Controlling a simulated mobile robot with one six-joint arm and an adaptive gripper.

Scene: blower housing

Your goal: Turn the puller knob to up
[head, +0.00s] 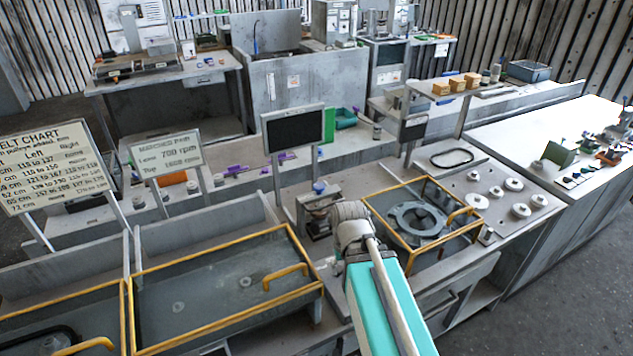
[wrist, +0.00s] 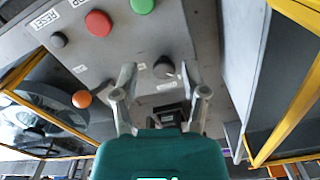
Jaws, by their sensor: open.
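The puller knob seems to be the round black knob (wrist: 163,67) on a grey control panel (wrist: 150,38) in the wrist view. A pale mark shows at its lower right edge in the picture; the label text around it is too small to read. My gripper (wrist: 157,74) is open, with one finger on each side of the knob. The knob lies between the fingertips; I cannot tell whether they touch it. In the head view my arm's wrist is over the middle bench, and the knob and fingers cannot be made out.
The panel also carries a red button (wrist: 98,23), a green button (wrist: 143,5) and a smaller black button (wrist: 58,40). An orange knob (wrist: 82,99) is at left. Yellow-framed guards (head: 225,262) stand on both sides of my arm. A dark screen (head: 293,129) stands behind.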

